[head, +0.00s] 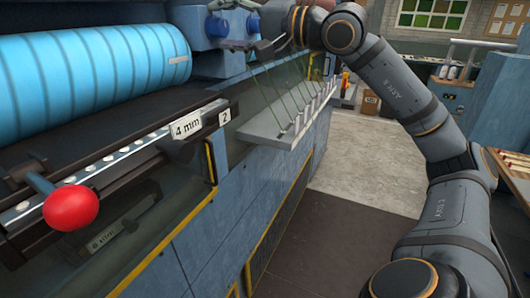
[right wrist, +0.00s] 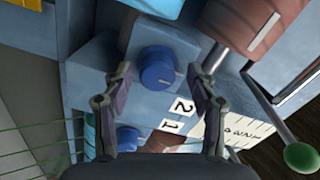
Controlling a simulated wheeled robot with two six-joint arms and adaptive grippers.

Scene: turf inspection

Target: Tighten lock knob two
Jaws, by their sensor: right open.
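In the right wrist view a round blue knob (right wrist: 158,67) sits on a blue-grey block, close to the plate marked 2 (right wrist: 183,107). A second blue knob (right wrist: 128,138) sits lower, near the plate marked 1 (right wrist: 165,125), partly behind my gripper. My right gripper (right wrist: 160,76) is open and empty. Its fingers show on either side of the upper knob, with gaps to both; how far short of it they are I cannot tell. In the head view my right gripper (head: 264,46) is beside the blue knobs (head: 217,26) at the roller's end. My left gripper is not in view.
A large light-blue roller (head: 95,70) lies at the left. A lever with a red ball (head: 70,207) sticks out in front. A ledge with several slanted green lines (head: 275,135) is below my right gripper. A green ball handle (right wrist: 301,156) is at lower right in the wrist view.

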